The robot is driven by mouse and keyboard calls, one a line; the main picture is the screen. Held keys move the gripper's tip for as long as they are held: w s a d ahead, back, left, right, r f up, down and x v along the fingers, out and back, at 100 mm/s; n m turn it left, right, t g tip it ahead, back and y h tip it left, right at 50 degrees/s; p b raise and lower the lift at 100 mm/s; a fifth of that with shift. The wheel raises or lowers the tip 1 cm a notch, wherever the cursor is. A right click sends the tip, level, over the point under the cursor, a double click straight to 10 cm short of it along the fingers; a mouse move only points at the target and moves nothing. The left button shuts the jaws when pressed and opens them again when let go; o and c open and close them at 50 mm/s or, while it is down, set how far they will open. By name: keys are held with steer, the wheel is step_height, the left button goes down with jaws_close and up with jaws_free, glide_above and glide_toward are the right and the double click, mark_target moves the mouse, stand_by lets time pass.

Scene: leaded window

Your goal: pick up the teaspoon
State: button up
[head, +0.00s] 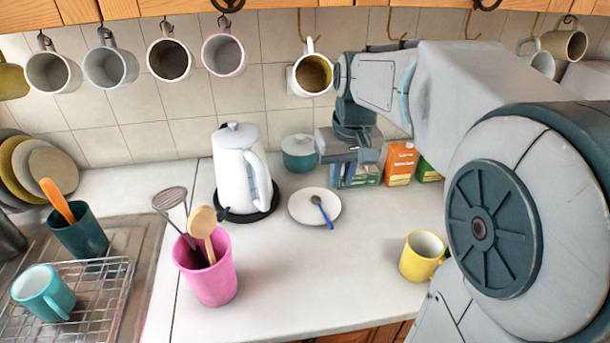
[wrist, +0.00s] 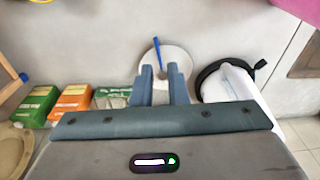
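The teaspoon (head: 324,214) has a blue handle and a dark grey bowl. It lies on a small white saucer (head: 299,207) on the worktop, handle toward the front. In the wrist view the teaspoon (wrist: 157,53) shows on the saucer (wrist: 177,55), just beyond the fingertips and roughly in line with the gap between them. My gripper (head: 350,158) is above the worktop, behind and a little right of the saucer in the head view. In the wrist view my gripper (wrist: 163,75) is open, its two fingers apart with nothing held between them.
A white kettle (head: 240,165) stands left of the saucer. A teal lidded pot (head: 298,153) and boxes, including an orange one (head: 401,163), stand behind. A pink utensil holder (head: 211,275) is front left, a yellow mug (head: 419,260) right. Mugs hang above. The front worktop is clear.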

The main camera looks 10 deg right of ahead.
steer(key=g+y+b, duration=0.2)
steer(key=b, duration=0.1)
glide_toward(321, 207)
steer(key=f, duration=0.1)
steer(key=s+f, duration=0.1)
steer(key=shift+a+f+n, duration=0.25)
steer(key=shift+f+n, duration=0.05)
steer(key=shift+n, duration=0.1)
steer(key=shift+w+p+x, duration=0.2)
steer(key=shift+p+x, duration=0.05)
steer(key=shift+x, duration=1.05)
steer(key=shift+w+p+x, duration=0.2)
steer(key=shift+x, duration=1.15)
jaws_close()
steer(key=shift+r, duration=0.15)
